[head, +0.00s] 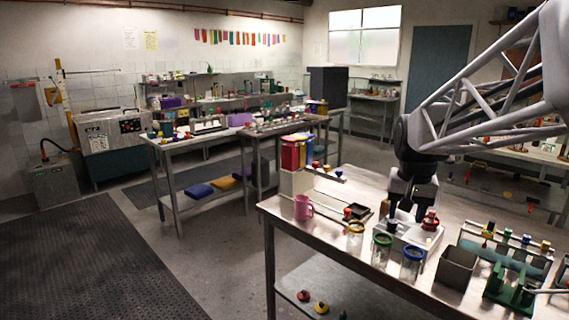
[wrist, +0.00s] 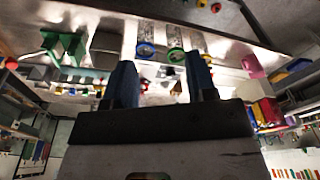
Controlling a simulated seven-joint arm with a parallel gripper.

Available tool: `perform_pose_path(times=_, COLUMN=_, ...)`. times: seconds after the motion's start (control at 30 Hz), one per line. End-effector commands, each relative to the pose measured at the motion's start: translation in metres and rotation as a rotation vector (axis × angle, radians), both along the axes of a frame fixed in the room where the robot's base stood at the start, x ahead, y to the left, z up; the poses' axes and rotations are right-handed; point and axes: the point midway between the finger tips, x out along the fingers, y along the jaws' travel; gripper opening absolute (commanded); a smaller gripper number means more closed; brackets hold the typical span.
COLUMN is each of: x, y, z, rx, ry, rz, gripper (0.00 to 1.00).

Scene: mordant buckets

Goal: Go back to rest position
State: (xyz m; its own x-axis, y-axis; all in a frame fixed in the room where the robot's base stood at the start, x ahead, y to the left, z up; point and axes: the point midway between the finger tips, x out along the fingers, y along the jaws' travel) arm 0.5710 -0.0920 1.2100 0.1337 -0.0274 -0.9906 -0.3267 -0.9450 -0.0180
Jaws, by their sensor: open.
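My gripper (head: 405,212) hangs over the near steel bench (head: 345,225), pointing down. Its two blue-grey fingers stand apart with nothing seen between them in the wrist view (wrist: 162,78). Below it in the head view is a white flat tray or device (head: 415,233) with a red-topped item (head: 430,220) at its right. I cannot tell whether the fingertips touch anything.
Jars with yellow (head: 356,238), green (head: 382,250) and blue rims (head: 412,262) stand in front of the gripper. A pink mug (head: 303,207) is left; a grey bin (head: 457,267) and green rack (head: 510,290) are right. Open air lies above the bench.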

Motion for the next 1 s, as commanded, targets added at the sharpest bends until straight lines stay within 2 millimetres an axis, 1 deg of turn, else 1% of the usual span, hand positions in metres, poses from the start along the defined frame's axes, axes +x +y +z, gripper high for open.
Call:
perform_pose_path(times=0.03, x=-0.015, y=0.007, z=0.000, rx=-0.002, ry=-0.006, rz=0.015, gripper=0.51)
perform_pose_path(times=0.17, x=-0.048, y=0.023, z=-0.002, rx=-0.007, ry=-0.019, rz=0.057, gripper=0.51)
perform_pose_path(times=0.37, x=-0.100, y=0.044, z=-0.012, rx=-0.016, ry=-0.035, rz=0.119, gripper=0.51)
perform_pose_path(times=0.4, x=-0.110, y=0.048, z=-0.014, rx=-0.017, ry=-0.039, rz=0.130, gripper=0.51)
perform_pose_path(times=0.57, x=-0.151, y=0.062, z=-0.025, rx=-0.024, ry=-0.055, rz=0.180, gripper=0.51)
perform_pose_path(times=0.7, x=-0.186, y=0.072, z=-0.038, rx=-0.029, ry=-0.067, rz=0.223, gripper=0.51)
perform_pose_path(times=0.8, x=-0.210, y=0.078, z=-0.049, rx=-0.032, ry=-0.074, rz=0.252, gripper=0.51)
perform_pose_path(times=0.9, x=-0.229, y=0.083, z=-0.058, rx=-0.036, ry=-0.082, rz=0.276, gripper=0.51)
perform_pose_path(times=1.0, x=-0.243, y=0.086, z=-0.065, rx=-0.039, ry=-0.087, rz=0.295, gripper=0.51)
